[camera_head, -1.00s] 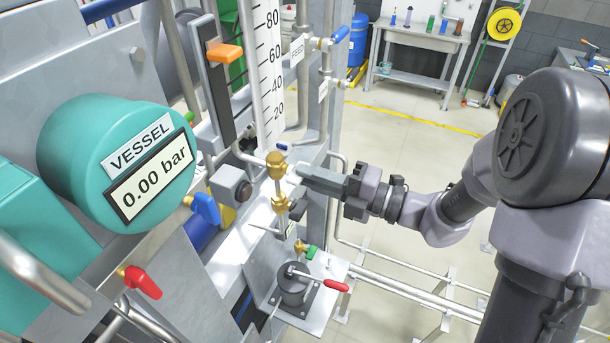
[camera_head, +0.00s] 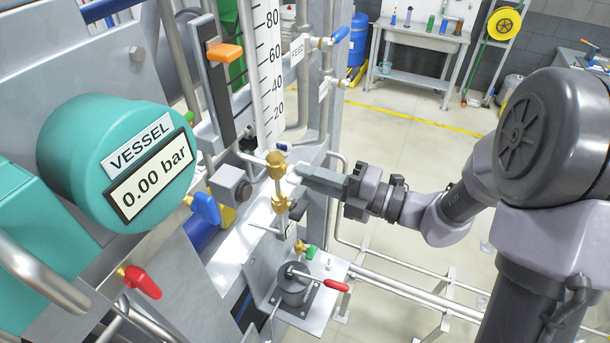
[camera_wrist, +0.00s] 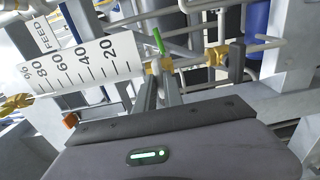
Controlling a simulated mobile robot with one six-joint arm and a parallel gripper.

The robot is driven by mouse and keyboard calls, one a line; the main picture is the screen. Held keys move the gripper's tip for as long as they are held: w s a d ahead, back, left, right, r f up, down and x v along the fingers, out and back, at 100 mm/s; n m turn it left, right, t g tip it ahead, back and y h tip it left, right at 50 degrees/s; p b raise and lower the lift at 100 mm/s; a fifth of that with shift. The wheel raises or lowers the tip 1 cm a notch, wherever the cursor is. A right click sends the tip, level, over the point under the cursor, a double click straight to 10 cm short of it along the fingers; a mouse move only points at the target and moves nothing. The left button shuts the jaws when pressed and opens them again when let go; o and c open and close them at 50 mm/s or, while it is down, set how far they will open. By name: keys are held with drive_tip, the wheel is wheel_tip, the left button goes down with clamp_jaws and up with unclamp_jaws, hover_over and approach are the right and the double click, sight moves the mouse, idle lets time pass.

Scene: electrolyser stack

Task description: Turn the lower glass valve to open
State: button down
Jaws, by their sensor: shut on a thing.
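The lower glass valve (camera_head: 276,163) is a brass fitting below the white scale in the head view. In the wrist view the brass body (camera_wrist: 158,66) sits just past my fingertips, with a green bar beyond it. My gripper (camera_head: 299,173) reaches it from the right, level with the brass. In the wrist view both fingers of my gripper (camera_wrist: 158,88) are close together at the valve and shut on it. What lies between the fingertips is mostly hidden, so the handle's exact angle cannot be told.
A second brass fitting (camera_head: 280,203) sits just below, with a dark handle. The pump-like unit (camera_head: 294,286) with a red handle stands lower on a bracket. The teal vessel gauge (camera_head: 95,160) reads 0.00 bar at left. Open floor (camera_head: 400,145) lies behind my arm.

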drive_tip(key=n+b, duration=0.3)
drive_tip(key=n, duration=0.1)
drive_tip(key=shift+n, duration=0.3)
drive_tip(key=shift+f+b, duration=0.1)
drive_tip(key=shift+b, duration=0.3)
drive_tip(key=n+b, duration=0.4)
drive_tip(key=shift+n, duration=0.3)
